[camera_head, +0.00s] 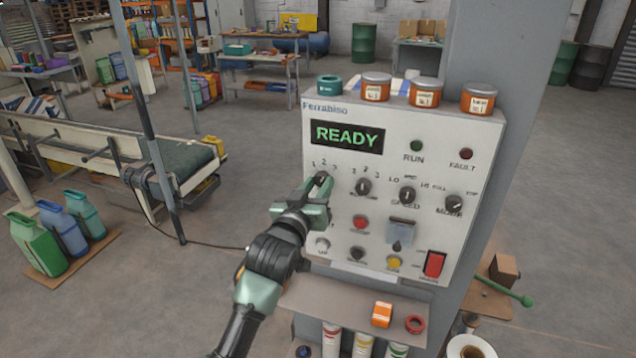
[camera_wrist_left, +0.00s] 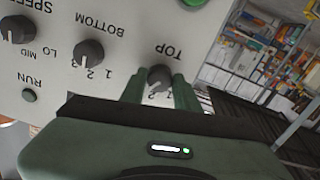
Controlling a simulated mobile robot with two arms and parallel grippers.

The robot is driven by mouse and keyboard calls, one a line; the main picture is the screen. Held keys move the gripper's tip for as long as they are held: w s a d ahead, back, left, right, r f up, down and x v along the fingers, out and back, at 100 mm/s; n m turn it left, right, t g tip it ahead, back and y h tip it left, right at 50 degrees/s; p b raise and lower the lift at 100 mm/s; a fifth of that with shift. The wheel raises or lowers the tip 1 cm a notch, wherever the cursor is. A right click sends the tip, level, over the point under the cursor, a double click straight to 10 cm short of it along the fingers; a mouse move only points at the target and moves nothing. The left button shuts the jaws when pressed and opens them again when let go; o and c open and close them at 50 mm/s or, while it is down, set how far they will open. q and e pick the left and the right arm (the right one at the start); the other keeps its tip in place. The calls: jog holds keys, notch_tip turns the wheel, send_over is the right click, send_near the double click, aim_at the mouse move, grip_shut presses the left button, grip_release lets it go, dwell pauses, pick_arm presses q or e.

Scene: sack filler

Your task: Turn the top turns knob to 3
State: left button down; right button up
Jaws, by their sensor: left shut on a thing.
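The control panel (camera_head: 440,130) has a READY display. The top turns knob (camera_head: 320,178) is the leftmost dark knob in the row below it, with the numbers 1, 2, 3 above it. My left gripper (camera_head: 316,190) is at this knob. In the left wrist view, upside down, the knob (camera_wrist_left: 158,77), labelled TOP, sits between the two green fingers of the left gripper (camera_wrist_left: 159,84), which are shut on it. The fingers hide part of its number scale, and I cannot tell its exact setting. My right gripper is in neither view.
The bottom turns knob (camera_head: 363,187), speed knob (camera_head: 407,195) and mode knob (camera_head: 454,204) sit to the right. A red button (camera_head: 360,223) and red switch (camera_head: 434,264) are below. Tins (camera_head: 425,92) stand on top. A shelf (camera_head: 340,300) juts out underneath.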

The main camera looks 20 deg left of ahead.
pick_arm(q)
jog(key=shift+m, duration=1.1)
jog(key=shift+p, duration=0.3)
jog(key=c, duration=1)
grip_release()
jog(key=shift+c, duration=0.2)
jog(key=s+b, duration=0.3)
jog(key=s, duration=0.4)
jog(key=shift+s+a, duration=0.15)
jog(key=shift+s, duration=0.25)
jog(key=shift+f, duration=0.1)
